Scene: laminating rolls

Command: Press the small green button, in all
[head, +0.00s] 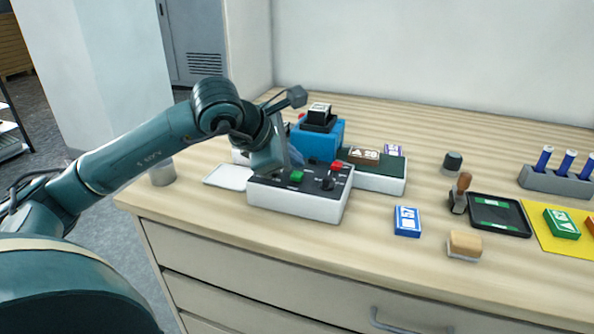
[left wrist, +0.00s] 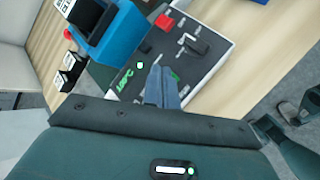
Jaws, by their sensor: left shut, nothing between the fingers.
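A white control box with a dark top (head: 295,204) stands on the table. The green button (head: 297,176) is on its top face, left of a red button (head: 337,166) and a black knob (head: 327,184). My left gripper (head: 287,163) is shut and empty, pointing down over the box close behind the green button. In the left wrist view the shut fingers (left wrist: 162,88) partly cover the panel, with the green button (left wrist: 175,75) just right of their tips. Whether they touch it I cannot tell. My right gripper is not in view.
A blue machine (head: 325,138) stands behind the box, with a dark-topped tray (head: 392,170) beside it. A white plate (head: 228,177) lies to the left. A blue card box (head: 407,221), a stamp (head: 460,192) and a wooden block (head: 465,244) are to the right.

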